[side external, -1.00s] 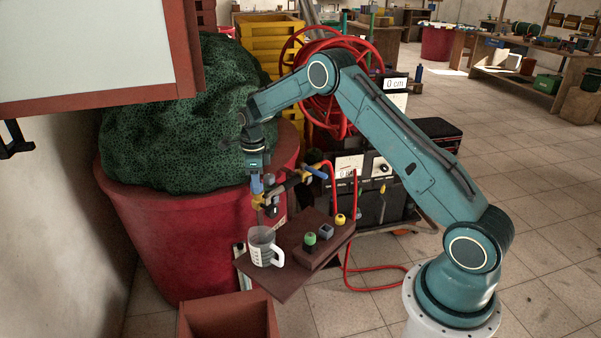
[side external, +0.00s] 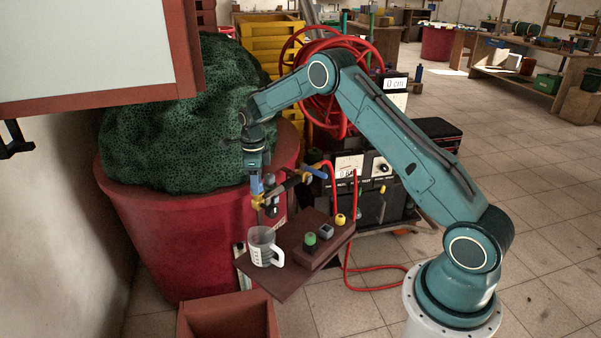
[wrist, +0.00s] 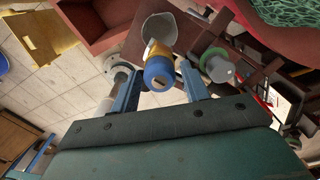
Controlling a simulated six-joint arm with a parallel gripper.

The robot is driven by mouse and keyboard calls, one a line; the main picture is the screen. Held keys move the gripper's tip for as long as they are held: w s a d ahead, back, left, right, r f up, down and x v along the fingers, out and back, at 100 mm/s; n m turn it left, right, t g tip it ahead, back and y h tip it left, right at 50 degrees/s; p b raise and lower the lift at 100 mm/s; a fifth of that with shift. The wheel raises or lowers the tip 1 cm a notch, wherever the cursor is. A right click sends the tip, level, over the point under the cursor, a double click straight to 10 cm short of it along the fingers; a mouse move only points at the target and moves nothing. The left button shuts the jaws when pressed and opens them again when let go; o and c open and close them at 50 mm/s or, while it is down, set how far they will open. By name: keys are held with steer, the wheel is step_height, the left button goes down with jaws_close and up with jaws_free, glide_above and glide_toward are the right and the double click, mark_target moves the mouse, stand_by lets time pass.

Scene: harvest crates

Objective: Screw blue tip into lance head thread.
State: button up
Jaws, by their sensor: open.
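The blue tip (wrist: 159,74) is a short blue cylinder with a slot in its near end. It sits in line with a yellow-orange piece, which looks like the lance head (wrist: 155,50); the thread between them is hidden. My gripper (wrist: 160,85) is open, with one blue finger on each side of the tip and a visible gap on both sides. In the side view my gripper (side external: 263,190) points down at the left end of the lance, at its yellow fitting (side external: 257,201). The tip is too small there to tell how far it is seated.
A brown tray (side external: 285,278) below the lance holds a clear measuring jug (side external: 263,248). A raised block on it carries green (side external: 310,239), grey (side external: 326,231) and yellow (side external: 340,219) pieces. A red tub (side external: 185,235) with green netting stands close behind. A pressure washer (side external: 380,165) is to the right.

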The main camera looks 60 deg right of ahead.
steer(key=shift+n, duration=0.5)
steer(key=shift+n, duration=0.9)
steer(key=shift+n, duration=0.9)
steer(key=shift+n, duration=0.7)
steer(key=shift+n, duration=0.4)
